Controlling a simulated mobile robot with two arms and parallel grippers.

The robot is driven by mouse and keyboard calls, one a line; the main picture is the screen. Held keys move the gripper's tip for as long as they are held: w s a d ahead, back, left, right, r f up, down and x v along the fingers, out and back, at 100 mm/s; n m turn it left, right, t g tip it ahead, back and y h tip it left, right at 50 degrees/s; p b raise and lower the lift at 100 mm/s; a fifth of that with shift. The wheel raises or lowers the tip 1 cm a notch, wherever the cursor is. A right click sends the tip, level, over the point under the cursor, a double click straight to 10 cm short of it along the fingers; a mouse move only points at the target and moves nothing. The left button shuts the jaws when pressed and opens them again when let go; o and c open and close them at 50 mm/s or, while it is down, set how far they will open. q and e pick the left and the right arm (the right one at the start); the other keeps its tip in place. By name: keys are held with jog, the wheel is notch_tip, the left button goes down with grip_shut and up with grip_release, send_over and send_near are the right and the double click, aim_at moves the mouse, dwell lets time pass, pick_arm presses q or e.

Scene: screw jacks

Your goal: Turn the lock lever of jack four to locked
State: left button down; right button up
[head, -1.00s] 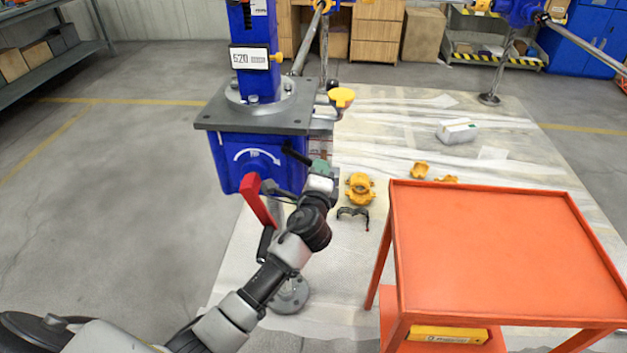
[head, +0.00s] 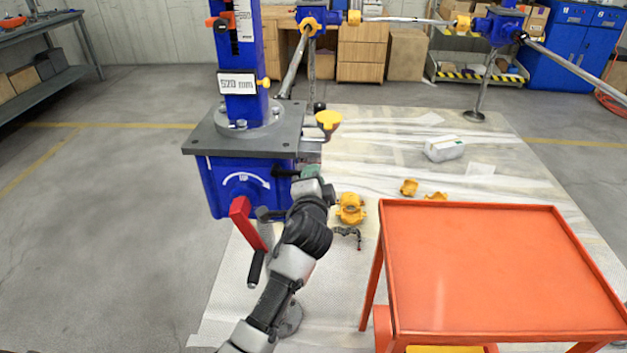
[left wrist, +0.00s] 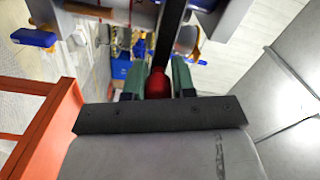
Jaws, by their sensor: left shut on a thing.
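The near blue jack (head: 238,185) stands left of centre in the head view, with a grey top plate and a curved white arrow on its front. A short black lever bar (head: 285,173) sticks out to the right from its front. My left gripper (head: 310,172) is at the outer end of this bar. In the left wrist view, my left gripper (left wrist: 158,80) has its green fingers shut on a red knob (left wrist: 158,84) on a dark bar. The knob is hidden in the head view. No jack number is legible. My right gripper is out of view.
A red crank arm (head: 246,223) with a black handle (head: 257,268) hangs just left of my left wrist. An orange cart (head: 480,265) stands at the right. Yellow clamp parts (head: 350,208) lie on the floor sheet between. The floor at left is clear.

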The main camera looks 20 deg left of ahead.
pick_arm(q)
jog(key=shift+f, duration=0.35)
jog(key=c, duration=1.2)
grip_release()
jog(key=shift+o, duration=1.1)
jog(key=shift+r, duration=0.2)
jog(key=v, duration=1.1)
jog(key=shift+b, duration=0.45)
jog(key=shift+w, duration=0.1)
